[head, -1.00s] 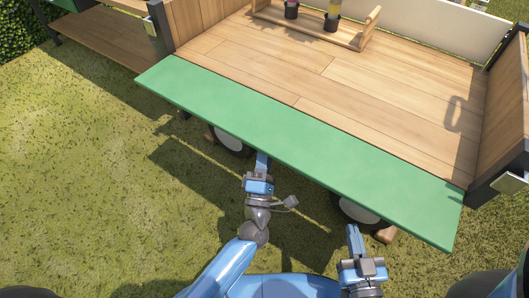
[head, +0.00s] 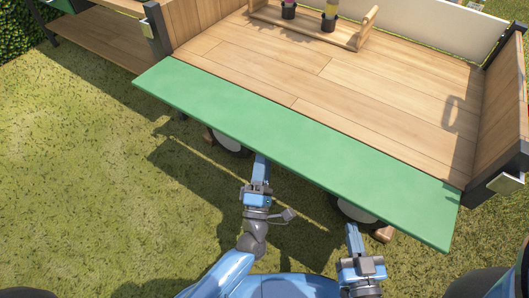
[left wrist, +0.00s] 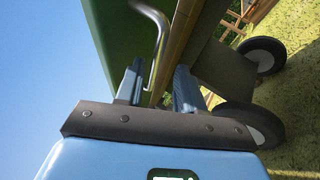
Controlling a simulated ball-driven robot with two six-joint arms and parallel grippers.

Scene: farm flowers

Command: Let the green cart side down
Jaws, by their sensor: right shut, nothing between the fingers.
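The green cart side (head: 300,150) is folded outward along the front of the wooden cart bed (head: 330,85), about in line with it. In the left wrist view the green side (left wrist: 105,35) stands at left, with a bent metal handle (left wrist: 160,45) by it. My left gripper (head: 261,160) is at the side's outer edge, its tips partly hidden under it. In the left wrist view its fingers (left wrist: 158,85) are apart, and the handle's lower end shows between them, not clearly gripped. My right gripper (head: 352,230) is shut and empty, just outside the side's edge.
A wooden carrier (head: 310,28) with bottles stands on the bed's far part. Cart wheels (head: 230,143) show below the side. A second wooden stand (head: 105,45) is at upper left. Open grass (head: 80,200) lies at left.

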